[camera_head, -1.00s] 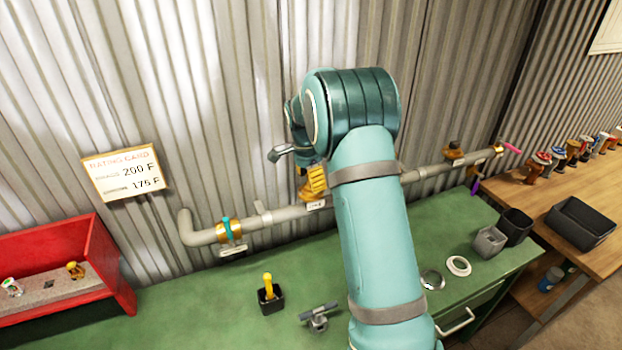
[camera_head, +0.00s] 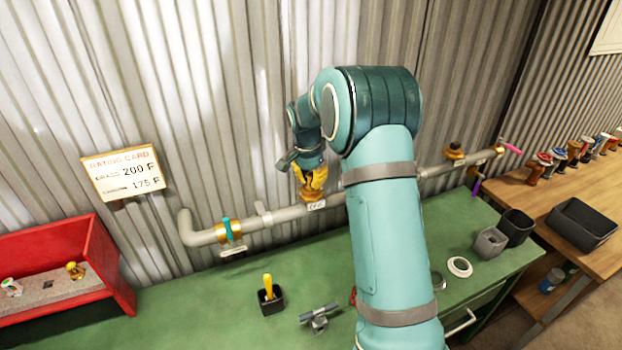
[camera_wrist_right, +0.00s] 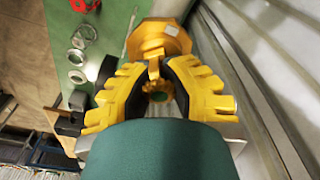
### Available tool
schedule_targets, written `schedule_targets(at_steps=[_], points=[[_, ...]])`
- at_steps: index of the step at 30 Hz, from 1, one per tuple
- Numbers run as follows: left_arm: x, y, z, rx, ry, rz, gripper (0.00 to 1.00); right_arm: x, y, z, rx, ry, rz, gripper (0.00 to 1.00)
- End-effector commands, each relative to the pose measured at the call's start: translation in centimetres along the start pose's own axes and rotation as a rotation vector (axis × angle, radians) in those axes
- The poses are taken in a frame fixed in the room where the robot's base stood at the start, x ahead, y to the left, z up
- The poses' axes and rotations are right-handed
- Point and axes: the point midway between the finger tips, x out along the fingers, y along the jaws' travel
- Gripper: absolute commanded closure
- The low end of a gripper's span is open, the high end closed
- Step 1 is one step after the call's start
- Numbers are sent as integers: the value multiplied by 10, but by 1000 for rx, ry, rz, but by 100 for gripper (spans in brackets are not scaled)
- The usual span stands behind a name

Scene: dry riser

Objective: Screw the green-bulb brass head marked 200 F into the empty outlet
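My right gripper (camera_head: 312,190) is at the brass outlet on the wall pipe (camera_head: 285,215), near its small label (camera_head: 316,205). In the right wrist view, the yellow fingers of the gripper (camera_wrist_right: 156,68) close from both sides on a small brass head (camera_wrist_right: 153,72), with green (camera_wrist_right: 158,97) showing between them. The head is in line with the larger brass outlet fitting (camera_wrist_right: 160,40); I cannot tell how far its thread is in. Any marking on the head is unreadable. The rating card (camera_head: 127,172) on the wall reads 200 F and 175 F. My left gripper is out of view.
A red box (camera_head: 105,255) at left holds two heads on a grey tray. Cups and a white ring (camera_head: 460,267) are at right.

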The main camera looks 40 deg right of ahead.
Motion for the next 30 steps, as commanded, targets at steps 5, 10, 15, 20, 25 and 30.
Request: schedule_targets(at_steps=[5,10,15,20,25,30], points=[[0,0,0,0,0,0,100,-2,-2,-1,0,3,-5,100],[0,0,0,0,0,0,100,-2,-2,-1,3,4,-7,100],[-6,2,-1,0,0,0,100,-4,-3,-1,137,3,8,100],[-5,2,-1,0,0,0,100,-3,-3,-1,360,1,31,100],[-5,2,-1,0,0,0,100,-3,-3,-1,489,-1,42,100],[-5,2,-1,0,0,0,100,-4,-3,-2,500,-1,42,100]])
